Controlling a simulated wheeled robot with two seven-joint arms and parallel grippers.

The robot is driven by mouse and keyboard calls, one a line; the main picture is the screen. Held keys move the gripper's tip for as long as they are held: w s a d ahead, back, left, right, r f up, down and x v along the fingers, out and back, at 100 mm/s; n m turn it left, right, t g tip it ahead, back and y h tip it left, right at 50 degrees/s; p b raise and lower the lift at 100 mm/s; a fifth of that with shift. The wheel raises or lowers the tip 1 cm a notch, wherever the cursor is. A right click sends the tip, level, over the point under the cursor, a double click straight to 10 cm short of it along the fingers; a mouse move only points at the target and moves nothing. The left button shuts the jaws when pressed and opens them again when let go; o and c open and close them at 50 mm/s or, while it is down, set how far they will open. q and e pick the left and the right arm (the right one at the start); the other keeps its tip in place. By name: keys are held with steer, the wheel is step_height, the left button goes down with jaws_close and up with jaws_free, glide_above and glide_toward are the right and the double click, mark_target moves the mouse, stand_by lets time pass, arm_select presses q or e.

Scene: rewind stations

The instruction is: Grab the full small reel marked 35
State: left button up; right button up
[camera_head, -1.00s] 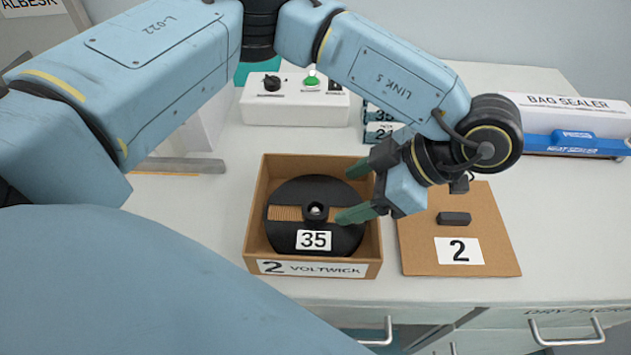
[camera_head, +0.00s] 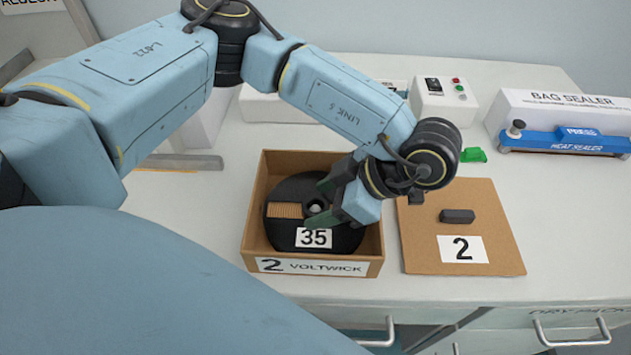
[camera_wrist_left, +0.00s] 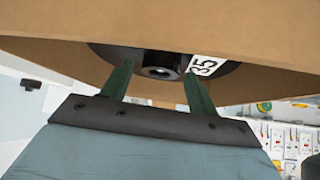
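The black reel (camera_head: 290,236) with a white tag marked 35 (camera_head: 314,238) lies flat in an open cardboard box (camera_head: 258,205) labelled "2 VOLTWICK". A tan ribbed patch shows in its left side. My left gripper (camera_head: 318,204) reaches in from the right, its green fingers apart on either side of the reel's raised hub. In the left wrist view the open fingers (camera_wrist_left: 158,72) flank the black hub, with gaps beside it. The box wall and gripper hide part of the reel. My right gripper is not in view.
A cardboard mat (camera_head: 415,225) marked 2, with a small dark block (camera_head: 457,216) on it, lies right of the box. A blue and white bag sealer (camera_head: 560,120) and a control box (camera_head: 443,100) stand behind. The box walls surround the reel closely.

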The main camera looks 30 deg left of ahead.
arm_select(q)
steer(key=c, duration=1.2)
steer(key=shift+r, duration=0.1)
